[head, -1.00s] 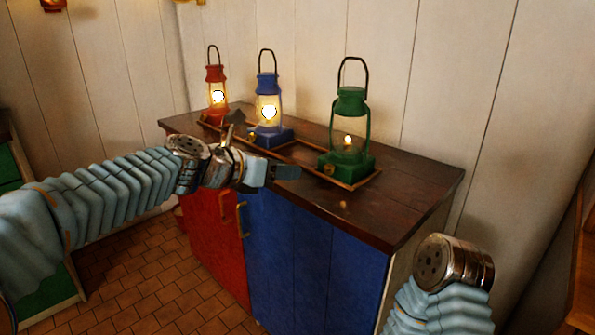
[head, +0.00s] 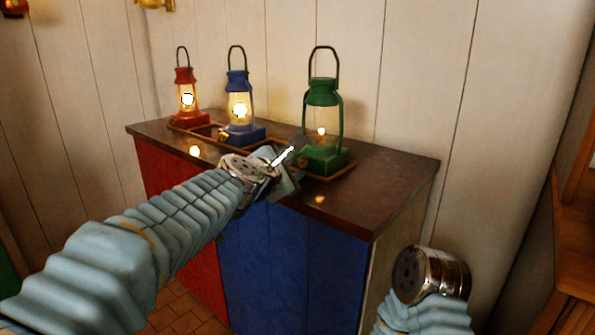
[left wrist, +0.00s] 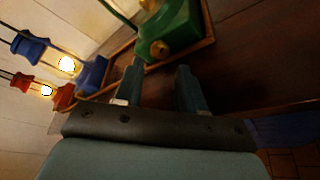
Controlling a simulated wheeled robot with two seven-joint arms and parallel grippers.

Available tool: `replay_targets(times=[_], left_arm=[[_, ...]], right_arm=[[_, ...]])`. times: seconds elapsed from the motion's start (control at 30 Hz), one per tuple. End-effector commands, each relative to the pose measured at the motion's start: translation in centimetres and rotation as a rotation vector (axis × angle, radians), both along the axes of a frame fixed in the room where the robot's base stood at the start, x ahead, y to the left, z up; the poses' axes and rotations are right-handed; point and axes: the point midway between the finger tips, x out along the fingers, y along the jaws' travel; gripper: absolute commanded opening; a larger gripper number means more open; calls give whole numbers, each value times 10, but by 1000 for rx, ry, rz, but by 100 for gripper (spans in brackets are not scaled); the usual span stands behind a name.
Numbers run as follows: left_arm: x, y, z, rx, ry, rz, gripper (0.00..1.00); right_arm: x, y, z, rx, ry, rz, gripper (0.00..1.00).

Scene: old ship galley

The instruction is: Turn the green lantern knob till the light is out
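The green lantern (head: 323,93) stands upright at the right end of the cabinet top. Its small flame (head: 321,131) is lit, smaller than the lights in the other two lanterns. My left gripper (head: 296,163) is at the front left of its base. In the left wrist view the gripper (left wrist: 160,78) is open, with nothing between its fingers. The brass knob (left wrist: 160,49) on the green base lies just beyond the fingertips, apart from them. My gripper largely covers the knob in the head view. My right wrist shows at lower right; its fingers do not.
A blue lantern (head: 238,103) and a red lantern (head: 187,98), both brightly lit, stand to the left in the wooden tray (head: 344,170). The cabinet top (head: 385,170) is clear right of the green lantern. A plank wall (head: 400,70) stands behind.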

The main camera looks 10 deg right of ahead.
Motion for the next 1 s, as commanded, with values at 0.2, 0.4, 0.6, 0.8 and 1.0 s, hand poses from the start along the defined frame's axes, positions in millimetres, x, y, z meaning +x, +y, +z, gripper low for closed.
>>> replay_targets(times=[0.2,0.4,0.6,0.8,1.0], left_arm=[[29,-20,-8,2,-1,2,40],[38,-26,-11,-1,0,-1,40],[38,-26,-11,-2,1,0,40],[37,-26,-11,-2,1,0,14],[37,-26,-10,-3,3,0,0]], right_arm=[[0,0,2,0,0,1,43],[0,1,2,1,0,1,43],[0,1,2,1,0,1,43],[0,1,2,1,0,1,43],[0,1,3,1,0,1,43]])
